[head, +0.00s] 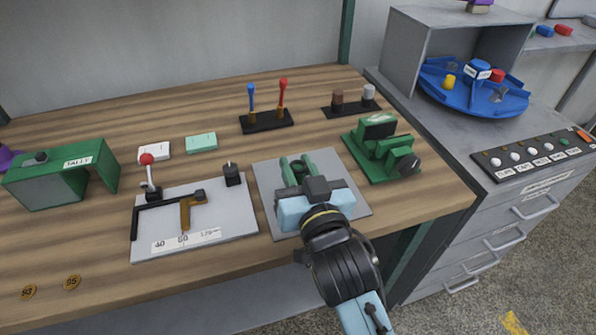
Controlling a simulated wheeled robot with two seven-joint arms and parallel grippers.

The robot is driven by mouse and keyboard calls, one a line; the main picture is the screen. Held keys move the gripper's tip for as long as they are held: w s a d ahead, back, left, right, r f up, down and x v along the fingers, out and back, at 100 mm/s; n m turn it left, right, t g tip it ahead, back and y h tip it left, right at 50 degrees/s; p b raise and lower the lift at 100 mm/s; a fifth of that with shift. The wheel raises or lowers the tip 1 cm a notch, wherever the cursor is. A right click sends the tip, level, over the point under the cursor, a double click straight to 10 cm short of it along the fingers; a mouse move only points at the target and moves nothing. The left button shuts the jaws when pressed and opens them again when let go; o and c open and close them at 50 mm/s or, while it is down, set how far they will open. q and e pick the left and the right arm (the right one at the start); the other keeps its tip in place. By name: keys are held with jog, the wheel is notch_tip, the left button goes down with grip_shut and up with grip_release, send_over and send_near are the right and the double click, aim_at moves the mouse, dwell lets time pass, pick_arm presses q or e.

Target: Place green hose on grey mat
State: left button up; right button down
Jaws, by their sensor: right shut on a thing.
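The grey mat (266,187) lies flat on the wooden bench, right of the middle. My right gripper (299,172) is over the mat, coming in from the lower right, and is shut on the green hose (285,168). Only short green parts of the hose show past the gripper's dark front; the rest is hidden by my gripper. I cannot tell whether the hose touches the mat or is held just above it. My left gripper is not in view.
A green machine (382,147) stands close right of the mat. A white board (215,228) with a black and brown gauge lies close left. Behind are a black stand (266,122) with blue and red tools and a low black rack (351,108).

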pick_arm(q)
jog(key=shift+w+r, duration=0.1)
pick_arm(e)
jog(key=shift+f, duration=0.1)
jog(key=c, duration=1.1)
grip_release()
jog(key=shift+c, duration=0.2)
jog(key=shift+s+d, duration=0.15)
jog(key=shift+s, duration=0.25)
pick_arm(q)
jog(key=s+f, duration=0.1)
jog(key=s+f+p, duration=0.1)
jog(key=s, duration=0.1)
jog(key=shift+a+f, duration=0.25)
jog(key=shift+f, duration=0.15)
pick_arm(e)
jog(key=v, duration=1.1)
